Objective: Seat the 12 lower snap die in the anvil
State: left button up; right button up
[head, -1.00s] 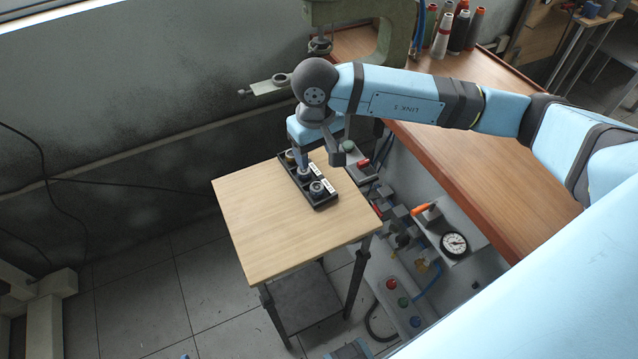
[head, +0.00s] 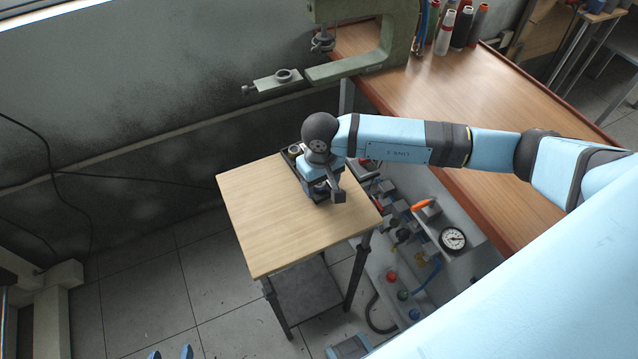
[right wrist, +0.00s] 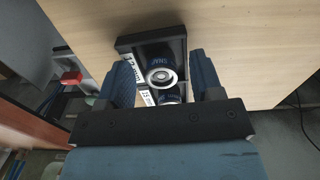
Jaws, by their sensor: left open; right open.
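The black die tray (head: 284,156) lies on the small wooden table. One die (head: 294,149) shows at its far end; my right arm hides the rest. My right gripper (head: 320,189) is over the tray's near end. A second die (right wrist: 172,96), with a label like 15, is partly hidden. The anvil ring (head: 283,75) is on the green press's lower arm. My left gripper (head: 171,354) is open and empty at the bottom edge.
The small wooden table (head: 262,215) is clear outside the tray. The green press (head: 398,40) stands on the brown bench (head: 445,85), with thread cones behind. A pressure gauge (head: 453,238) and pneumatic parts sit right of the small table.

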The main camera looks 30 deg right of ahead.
aim_at(320, 185)
jog(key=c, duration=1)
pick_arm(q)
jog(key=shift+f, duration=0.1)
pick_arm(e)
jog(key=shift+r, duration=0.1)
notch_tip(320, 185, up, 18)
jog(key=r+b, duration=0.1)
jog(key=b, duration=0.1)
pick_arm(q)
jog(key=shift+f, duration=0.8)
jog(key=shift+w, duration=0.15)
jog(key=c, duration=0.3)
jog(key=shift+a, duration=0.15)
pick_arm(e)
jog(key=w+f, duration=0.1)
jog(key=w, duration=0.1)
jog(key=w+f, duration=0.2)
jog(key=w, duration=0.1)
jog(key=w+a+f, duration=0.1)
jog(key=w, duration=0.2)
jog(key=shift+w+f, duration=0.15)
jog(key=shift+f, duration=0.15)
